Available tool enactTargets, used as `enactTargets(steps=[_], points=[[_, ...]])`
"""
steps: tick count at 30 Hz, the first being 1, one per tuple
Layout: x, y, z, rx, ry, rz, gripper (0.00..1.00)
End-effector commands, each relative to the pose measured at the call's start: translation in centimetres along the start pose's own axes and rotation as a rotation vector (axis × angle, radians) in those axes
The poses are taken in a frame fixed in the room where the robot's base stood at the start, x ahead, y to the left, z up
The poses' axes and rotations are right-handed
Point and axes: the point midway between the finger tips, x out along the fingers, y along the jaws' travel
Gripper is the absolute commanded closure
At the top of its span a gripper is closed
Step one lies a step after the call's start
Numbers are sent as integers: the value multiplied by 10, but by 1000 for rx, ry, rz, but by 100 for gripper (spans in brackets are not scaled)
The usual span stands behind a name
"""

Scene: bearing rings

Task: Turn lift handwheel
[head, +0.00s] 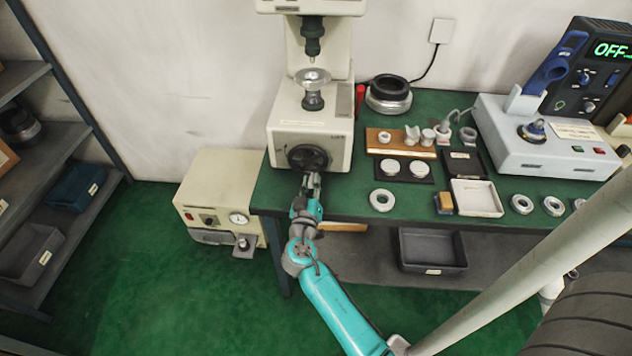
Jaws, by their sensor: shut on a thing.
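The lift handwheel (308,158) is a black round wheel on the front of a cream hardness tester (283,133) at the left end of the green-topped bench. My gripper (311,178) reaches up to the wheel's lower rim from the front and is shut on it. The fingertips are small and partly merge with the dark wheel, so the exact grip is hard to see. Above the wheel, a silvery round table (313,76) stands on the tester's spindle, below the dark indenter head (312,38), with a gap between them.
A wooden block with small parts (375,142), a white tray (476,198) and several metal rings (382,200) lie on the bench to the right. A grey device (545,140) stands farther right. A cream box (222,205) sits below left; green floor is open in front.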

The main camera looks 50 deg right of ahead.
Motion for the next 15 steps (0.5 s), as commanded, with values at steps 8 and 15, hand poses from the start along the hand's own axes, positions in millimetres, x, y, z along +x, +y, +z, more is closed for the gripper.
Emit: enactTargets(steps=[8, 15], points=[[-1, -14, -4, 263, -8, -3, 100], [-1, -23, -9, 491, -15, -2, 100]])
